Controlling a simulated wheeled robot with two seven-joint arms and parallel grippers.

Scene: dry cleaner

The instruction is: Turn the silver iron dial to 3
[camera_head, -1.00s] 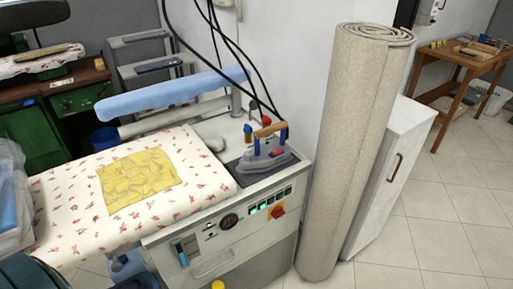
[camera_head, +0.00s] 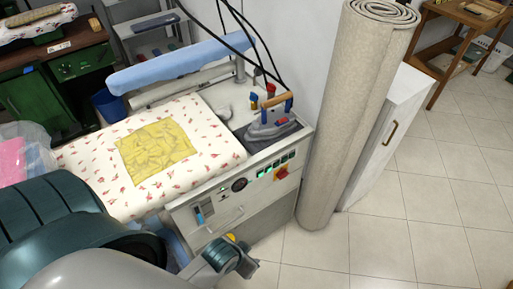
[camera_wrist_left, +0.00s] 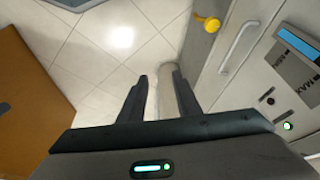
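The silver iron (camera_head: 266,130), with an orange-brown handle and blue and red parts, rests on a dark pad at the right end of the ironing station (camera_head: 240,210). A small red part (camera_head: 281,121) shows on the iron, but its dial and any numbers are too small to read. My left gripper (camera_head: 240,258) is low in front of the station, apart from the iron. In the left wrist view its two fingers (camera_wrist_left: 159,75) are spread and empty, pointing over floor beside the station's front panel. My right gripper is not in view.
A padded board with a yellow cloth (camera_head: 157,150) lies left of the iron. A rolled carpet (camera_head: 352,120) stands close on the right, beside a white cabinet (camera_head: 385,135). Black cables hang behind the iron.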

